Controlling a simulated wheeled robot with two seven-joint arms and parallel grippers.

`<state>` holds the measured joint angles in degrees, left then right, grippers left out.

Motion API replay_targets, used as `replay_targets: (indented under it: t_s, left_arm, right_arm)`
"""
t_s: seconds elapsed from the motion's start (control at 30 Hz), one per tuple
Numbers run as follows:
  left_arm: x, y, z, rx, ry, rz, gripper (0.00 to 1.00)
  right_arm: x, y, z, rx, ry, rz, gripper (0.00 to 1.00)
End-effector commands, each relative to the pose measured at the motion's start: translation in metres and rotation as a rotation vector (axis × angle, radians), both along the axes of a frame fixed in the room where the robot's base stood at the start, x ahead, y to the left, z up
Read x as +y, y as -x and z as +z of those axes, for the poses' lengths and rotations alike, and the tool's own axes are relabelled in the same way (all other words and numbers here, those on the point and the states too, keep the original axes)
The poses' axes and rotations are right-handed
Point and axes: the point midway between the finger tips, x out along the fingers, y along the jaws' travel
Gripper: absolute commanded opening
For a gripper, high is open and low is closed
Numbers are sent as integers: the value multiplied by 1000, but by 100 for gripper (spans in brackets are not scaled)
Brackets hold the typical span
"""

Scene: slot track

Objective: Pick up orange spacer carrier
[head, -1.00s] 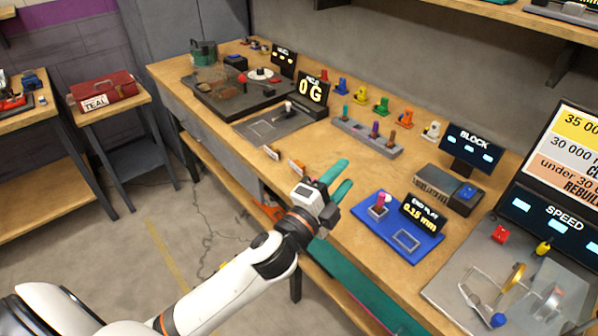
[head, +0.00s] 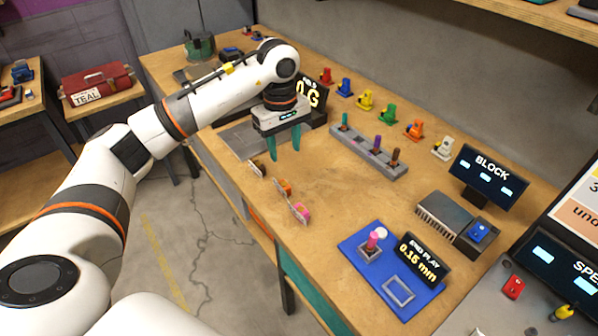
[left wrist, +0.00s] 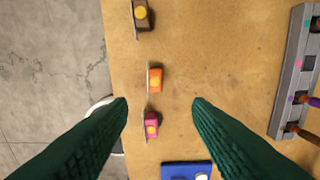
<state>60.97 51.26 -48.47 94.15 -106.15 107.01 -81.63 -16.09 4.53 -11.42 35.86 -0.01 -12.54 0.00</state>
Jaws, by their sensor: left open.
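A small orange block (head: 284,187) with a pale upright plate sits near the front edge of the bench, between a brown one (head: 257,169) and a pink one (head: 300,211). In the left wrist view the orange block (left wrist: 155,80) has a yellow round top, just beyond the fingertips. My left gripper (head: 285,153) points down above the bench, with green fingers apart and empty. In the left wrist view its fingers (left wrist: 159,105) straddle the picture around the orange and pink blocks, apart from both. Another orange piece (head: 414,130) stands in the back row. My right gripper is not in view.
A grey rack (head: 368,152) with several coloured pegs lies behind the blocks. A blue END PLAY base (head: 408,309) is to the right. Several coloured pieces stand along the back. Bare bench top lies between the blocks and the rack.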

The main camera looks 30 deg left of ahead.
Motion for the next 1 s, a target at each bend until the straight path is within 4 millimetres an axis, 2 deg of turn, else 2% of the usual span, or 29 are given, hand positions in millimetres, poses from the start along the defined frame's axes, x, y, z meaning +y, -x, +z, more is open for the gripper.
replay_targets:
  t_s: [0.07, 0.13, 0.33, 0.47, 0.57, 0.67, 0.8, 1.0]
  left_arm:
    - [9, 2, -1, 11, -30, 3, 45]
    - [10, 2, -9, 17, -37, 2, 45]
    - [9, 3, -45, 18, -33, 1, 45]
    - [8, 2, -60, 14, -31, 3, 45]
    - [8, 2, -65, 14, -32, 2, 45]
    - [6, 1, -75, 15, -29, 1, 45]
    - [4, -2, -96, 17, -29, 2, 45]
    - [5, -2, -116, 12, -30, 2, 45]
  right_arm:
    - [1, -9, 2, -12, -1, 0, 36]
    - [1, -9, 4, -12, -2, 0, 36]
    - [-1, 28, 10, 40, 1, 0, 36]
    - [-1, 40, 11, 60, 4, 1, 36]
    - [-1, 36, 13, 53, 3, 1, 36]
    - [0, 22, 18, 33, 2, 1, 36]
    - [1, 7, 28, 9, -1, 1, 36]
    - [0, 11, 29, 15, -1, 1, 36]
